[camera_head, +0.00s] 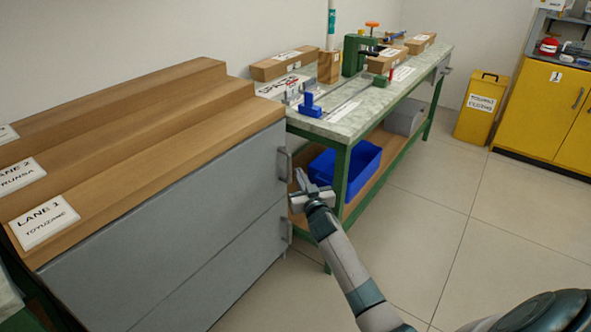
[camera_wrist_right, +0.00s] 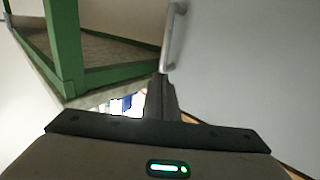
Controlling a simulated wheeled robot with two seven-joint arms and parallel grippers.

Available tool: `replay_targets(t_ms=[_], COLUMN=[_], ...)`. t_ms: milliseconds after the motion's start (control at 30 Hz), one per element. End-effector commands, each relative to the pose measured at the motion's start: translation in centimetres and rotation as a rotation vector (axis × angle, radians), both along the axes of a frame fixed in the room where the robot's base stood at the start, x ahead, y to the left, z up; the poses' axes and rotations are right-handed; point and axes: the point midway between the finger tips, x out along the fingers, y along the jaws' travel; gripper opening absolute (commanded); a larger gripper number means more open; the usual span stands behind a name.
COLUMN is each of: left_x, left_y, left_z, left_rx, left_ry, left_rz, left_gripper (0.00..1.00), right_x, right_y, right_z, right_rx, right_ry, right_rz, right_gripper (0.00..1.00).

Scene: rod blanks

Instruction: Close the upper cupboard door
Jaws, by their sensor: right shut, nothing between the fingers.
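The upper cupboard door (camera_head: 170,210) is the long grey panel under the stepped wooden top in the head view. It looks about in line with the lower panel; I cannot tell if a small gap is left. Its metal handle (camera_head: 284,163) is at the right end and also shows in the right wrist view (camera_wrist_right: 174,35). My right gripper (camera_head: 303,186) is shut and empty, close by that handle at the door's right end. In the right wrist view its fingers (camera_wrist_right: 161,92) point along the grey door face (camera_wrist_right: 245,70); contact is unclear. My left gripper is not in view.
A lower grey panel (camera_head: 225,265) with its own handle (camera_head: 287,231) is below. A green-framed bench (camera_head: 342,170) stands close right of the gripper, with a blue bin (camera_head: 362,165) on its shelf. Yellow cabinets (camera_head: 540,110) stand far right. The tiled floor (camera_head: 420,220) between is clear.

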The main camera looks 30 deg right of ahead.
Motion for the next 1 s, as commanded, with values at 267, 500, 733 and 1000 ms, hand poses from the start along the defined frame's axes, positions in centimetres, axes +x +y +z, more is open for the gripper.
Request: replay_targets(t_ms=[267,500,733,1000], left_x=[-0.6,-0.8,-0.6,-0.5], left_y=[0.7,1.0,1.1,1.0], left_z=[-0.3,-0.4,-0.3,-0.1], left_rx=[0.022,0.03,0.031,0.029], left_ry=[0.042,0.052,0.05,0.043], left_rz=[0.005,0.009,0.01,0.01], left_gripper=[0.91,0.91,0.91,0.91], right_x=[-4.4,-6.1,-6.3,-6.2], right_y=[0.8,1.1,1.1,1.1], right_z=[0.0,0.0,0.0,0.0], right_rx=[0.001,0.0,0.0,0.0], right_ry=[0.002,0.001,0.001,0.001], right_rz=[-0.001,-0.001,-0.001,-0.001], right_gripper=[0.0,0.0,0.0,0.0])
